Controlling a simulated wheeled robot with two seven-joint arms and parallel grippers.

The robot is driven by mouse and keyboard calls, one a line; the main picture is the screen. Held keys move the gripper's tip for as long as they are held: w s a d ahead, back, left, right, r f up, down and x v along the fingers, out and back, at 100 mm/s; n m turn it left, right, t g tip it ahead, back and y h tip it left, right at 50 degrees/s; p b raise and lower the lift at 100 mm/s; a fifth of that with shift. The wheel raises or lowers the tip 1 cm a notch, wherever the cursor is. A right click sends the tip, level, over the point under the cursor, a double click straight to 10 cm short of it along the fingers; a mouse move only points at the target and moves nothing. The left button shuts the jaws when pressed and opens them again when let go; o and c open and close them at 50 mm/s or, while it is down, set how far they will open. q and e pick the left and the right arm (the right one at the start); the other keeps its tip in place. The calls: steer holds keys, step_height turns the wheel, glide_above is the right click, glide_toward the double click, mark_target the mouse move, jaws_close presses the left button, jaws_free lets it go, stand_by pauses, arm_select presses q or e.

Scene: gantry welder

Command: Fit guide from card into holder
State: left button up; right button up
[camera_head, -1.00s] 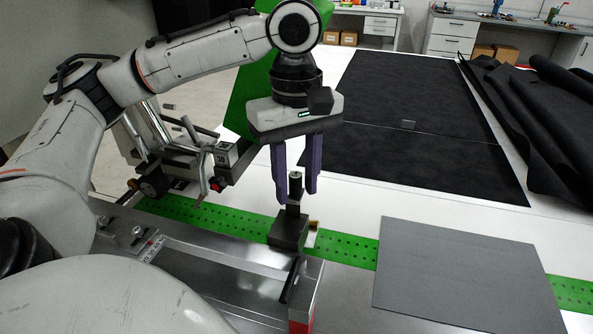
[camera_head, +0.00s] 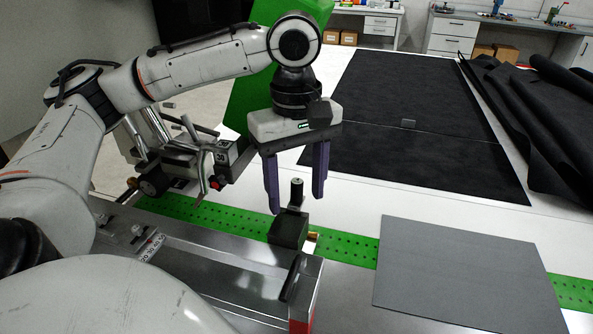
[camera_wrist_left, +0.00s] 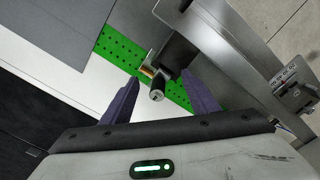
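A dark round post with a pale top, seemingly the guide (camera_head: 297,194), stands upright in a black block, seemingly the holder (camera_head: 288,231). The flat grey sheet, likely the card (camera_head: 460,275), lies bare at the right. My left gripper (camera_head: 296,204) points down with its purple fingers open, one on each side of the post and apart from it. In the left wrist view the post (camera_wrist_left: 157,93) shows between the open fingertips (camera_wrist_left: 160,80), with the block (camera_wrist_left: 180,50) behind it. How deep the post sits is hidden. My right gripper is not in view.
A green perforated strip (camera_head: 345,246) runs past the block. A steel rail with a dark lever (camera_head: 291,278) lies in front. A small brass-coloured part (camera_head: 313,236) sits beside the block. Black fabric (camera_head: 400,160) covers the table behind; the white surface between is clear.

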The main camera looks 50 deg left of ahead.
arm_select(q)
step_height(320, 180, up, 10)
steer(key=shift+r+p, duration=0.15)
steer(key=shift+p, duration=0.35)
stand_by(0.5)
